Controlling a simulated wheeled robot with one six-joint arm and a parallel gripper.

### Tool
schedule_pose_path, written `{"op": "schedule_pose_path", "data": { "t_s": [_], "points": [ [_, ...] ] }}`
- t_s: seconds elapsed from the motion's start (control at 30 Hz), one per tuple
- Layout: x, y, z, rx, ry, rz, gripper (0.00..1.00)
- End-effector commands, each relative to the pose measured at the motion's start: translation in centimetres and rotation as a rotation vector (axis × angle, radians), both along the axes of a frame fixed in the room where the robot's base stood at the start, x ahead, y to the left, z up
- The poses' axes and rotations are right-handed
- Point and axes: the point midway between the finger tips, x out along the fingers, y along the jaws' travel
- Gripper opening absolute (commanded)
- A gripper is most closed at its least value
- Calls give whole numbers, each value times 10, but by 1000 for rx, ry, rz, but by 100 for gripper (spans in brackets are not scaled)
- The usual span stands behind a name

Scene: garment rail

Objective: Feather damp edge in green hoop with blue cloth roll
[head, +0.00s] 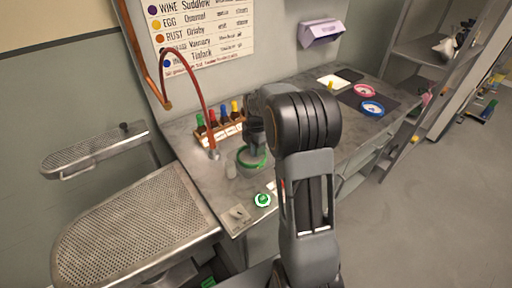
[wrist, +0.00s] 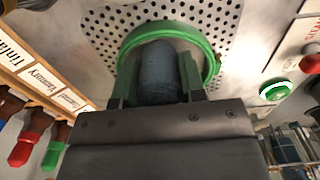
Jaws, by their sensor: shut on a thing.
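The green hoop (head: 242,163) lies on the grey counter in the head view, left of my arm. In the head view my gripper (head: 256,147) points down at the hoop, and the roll is largely hidden. No damp edge can be made out.
A wooden rack (head: 222,134) with several coloured bottles stands behind the hoop. A red hose (head: 196,75) arches at its left. A green round button (head: 263,200) is at the counter's front. Pink (head: 364,90) and blue (head: 372,108) hoops lie on a dark mat at right.

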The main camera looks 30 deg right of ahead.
Motion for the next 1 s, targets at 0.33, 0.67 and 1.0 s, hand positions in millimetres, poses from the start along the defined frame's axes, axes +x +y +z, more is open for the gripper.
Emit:
{"op": "schedule_pose_path", "data": {
  "t_s": [0.33, 0.67, 1.0],
  "points": [
    [0, 0, 17, -1, -1, 0, 12],
    [0, 0, 52, 0, 0, 0, 12],
    [0, 0, 71, 0, 0, 0, 12]
  ]
}}
